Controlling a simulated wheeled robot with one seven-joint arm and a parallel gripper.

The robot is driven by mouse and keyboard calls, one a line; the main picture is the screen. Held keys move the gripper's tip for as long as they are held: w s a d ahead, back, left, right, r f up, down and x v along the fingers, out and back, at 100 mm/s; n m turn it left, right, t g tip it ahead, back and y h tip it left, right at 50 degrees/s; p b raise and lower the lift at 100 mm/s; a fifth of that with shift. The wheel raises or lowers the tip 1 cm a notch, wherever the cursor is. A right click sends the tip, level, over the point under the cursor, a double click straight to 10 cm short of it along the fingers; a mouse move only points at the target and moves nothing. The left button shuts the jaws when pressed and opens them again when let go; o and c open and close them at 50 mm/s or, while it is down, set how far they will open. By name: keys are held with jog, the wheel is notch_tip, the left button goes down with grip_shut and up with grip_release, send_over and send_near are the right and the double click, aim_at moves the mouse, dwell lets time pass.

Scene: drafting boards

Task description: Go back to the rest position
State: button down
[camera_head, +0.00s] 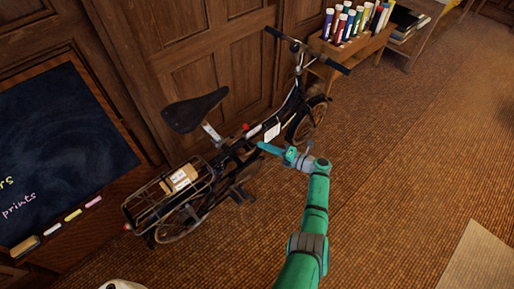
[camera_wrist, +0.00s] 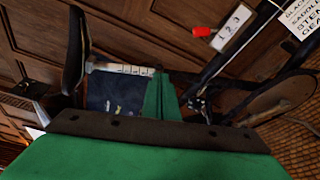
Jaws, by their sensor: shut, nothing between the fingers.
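My gripper (camera_head: 268,149) is at the end of my green arm, in front of the bicycle's middle in the head view. Its fingers are together with nothing held between them. In the wrist view the gripper (camera_wrist: 161,88) shows as a green wedge pointing at the bicycle frame. The bicycle (camera_head: 225,152) stands against the wooden panelling. It has a black saddle (camera_head: 195,109) and a rear basket (camera_head: 165,200) with a brown parcel (camera_head: 180,178) in it. I cannot tell whether the gripper touches the bicycle.
A blackboard (camera_head: 60,140) with chalks on its ledge (camera_head: 72,215) stands at the left. A wooden rack (camera_head: 350,55) of several coloured tubes is at the back, with a shelf of books (camera_head: 408,22) beside it. A pale mat (camera_head: 480,265) lies lower right. The brown floor (camera_head: 420,150) at right is clear.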

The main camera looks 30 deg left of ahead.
jog(key=shift+s, duration=0.2)
dwell(0.3)
jog(key=s+r+m+t, duration=0.1)
jog(key=s+m+t, duration=1.1)
jog(key=s+m, duration=0.15)
jog(key=s+d+r+m+t+h, duration=0.2)
jog(key=s+d+m+t+h, duration=0.1)
jog(key=s+d+m+h, duration=0.55)
jog(key=s+d+r+m+t+h, duration=0.25)
jog(key=s+d+m+h, duration=0.25)
jog(key=s+d+m, duration=0.5)
jog(key=s+d+r+m+g+h, duration=0.1)
jog(key=s+d+r+m+h, duration=0.1)
jog(key=s, duration=0.5)
jog(key=s+d+r+m+g+h, duration=0.1)
jog(key=s+d+r+m, duration=0.4)
jog(key=s+d+r, duration=0.1)
jog(key=s+d, duration=0.1)
jog(key=d, duration=0.1)
jog(key=shift+s+d+r+g+h, duration=0.2)
jog(key=shift+s+d+g+h, duration=0.15)
